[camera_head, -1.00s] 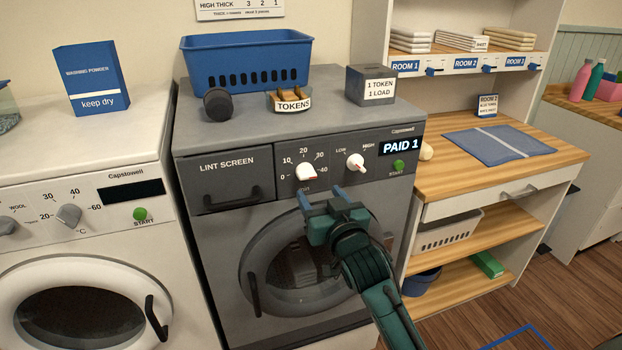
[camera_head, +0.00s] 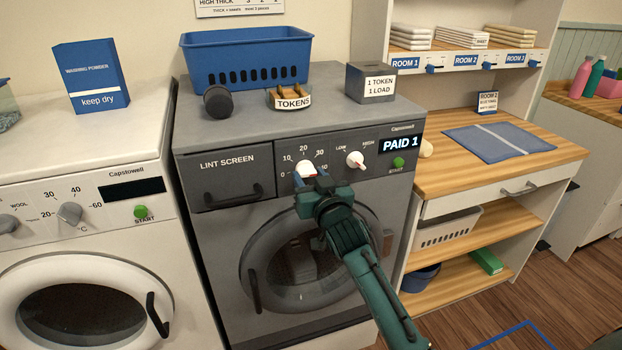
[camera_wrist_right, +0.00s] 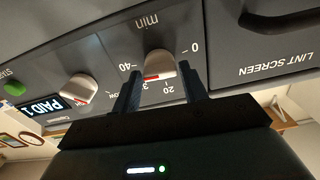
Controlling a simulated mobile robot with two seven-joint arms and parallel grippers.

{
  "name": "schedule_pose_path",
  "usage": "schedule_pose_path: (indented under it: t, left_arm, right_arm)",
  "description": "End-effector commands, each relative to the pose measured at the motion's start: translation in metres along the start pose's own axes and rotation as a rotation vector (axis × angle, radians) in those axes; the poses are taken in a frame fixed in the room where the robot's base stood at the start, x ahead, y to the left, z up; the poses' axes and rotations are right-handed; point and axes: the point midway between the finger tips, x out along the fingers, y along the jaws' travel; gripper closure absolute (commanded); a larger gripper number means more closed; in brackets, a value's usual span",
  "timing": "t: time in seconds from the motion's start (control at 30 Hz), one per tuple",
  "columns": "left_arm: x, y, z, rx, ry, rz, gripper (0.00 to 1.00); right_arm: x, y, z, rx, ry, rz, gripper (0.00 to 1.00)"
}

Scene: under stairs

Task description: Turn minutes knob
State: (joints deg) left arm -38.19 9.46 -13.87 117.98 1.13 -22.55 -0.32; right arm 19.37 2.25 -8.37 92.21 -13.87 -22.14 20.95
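The minutes knob (camera_head: 305,168) is a white knob on the dark dryer's front panel, on a scale marked 0 to 40. It also shows in the right wrist view (camera_wrist_right: 158,64), upside down, with a red mark. My right gripper (camera_head: 311,182) is in front of the knob. In the right wrist view its two blue fingers (camera_wrist_right: 160,88) are apart, one on each side of the knob, with gaps visible; whether they touch it is unclear. My left gripper is not in view.
A second white heat knob (camera_head: 356,160), a green start button (camera_head: 398,163) and a PAID 1 display (camera_head: 401,145) are to the right. The lint screen drawer (camera_head: 230,177) is left. The round dryer door (camera_head: 262,258) lies below.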

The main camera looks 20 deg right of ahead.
Motion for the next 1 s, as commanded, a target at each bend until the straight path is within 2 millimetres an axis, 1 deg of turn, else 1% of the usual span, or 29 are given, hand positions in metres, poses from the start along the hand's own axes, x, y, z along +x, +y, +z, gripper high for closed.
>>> schedule_pose_path:
  t: [0.03, 0.3, 0.33, 0.43, 0.57, 0.77, 0.8, 1.0]
  left_arm:
    - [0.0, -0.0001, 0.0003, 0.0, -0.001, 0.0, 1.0]
    - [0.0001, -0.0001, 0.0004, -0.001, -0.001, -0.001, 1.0]
    - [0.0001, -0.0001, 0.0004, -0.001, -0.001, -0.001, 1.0]
    - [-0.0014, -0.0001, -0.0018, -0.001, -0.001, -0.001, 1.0]
    - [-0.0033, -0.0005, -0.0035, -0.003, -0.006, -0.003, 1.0]
    - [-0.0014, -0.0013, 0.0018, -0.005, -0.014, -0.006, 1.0]
    - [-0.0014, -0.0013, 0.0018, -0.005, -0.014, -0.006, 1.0]
    - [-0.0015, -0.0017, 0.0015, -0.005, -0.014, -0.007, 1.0]
  right_arm:
    - [-0.0001, 0.0, 0.0, 0.0, 0.0, 0.0, 0.61]
    - [-0.0002, -0.0001, 0.0001, 0.0, 0.0, 0.0, 0.83]
    - [-0.0002, -0.0001, 0.0001, 0.0, 0.0, 0.0, 0.85]
    - [-0.0002, -0.0002, -0.0009, 0.034, -0.001, 0.0, 0.85]
    - [-0.0002, 0.0, -0.0014, 0.136, 0.0, 0.001, 0.85]
    - [-0.0001, 0.0003, -0.0003, 0.138, 0.001, 0.0, 0.85]
    - [-0.0001, 0.0003, -0.0003, 0.138, 0.001, 0.0, 0.6]
    - [-0.0001, 0.0003, -0.0002, 0.136, 0.001, 0.0, 0.44]
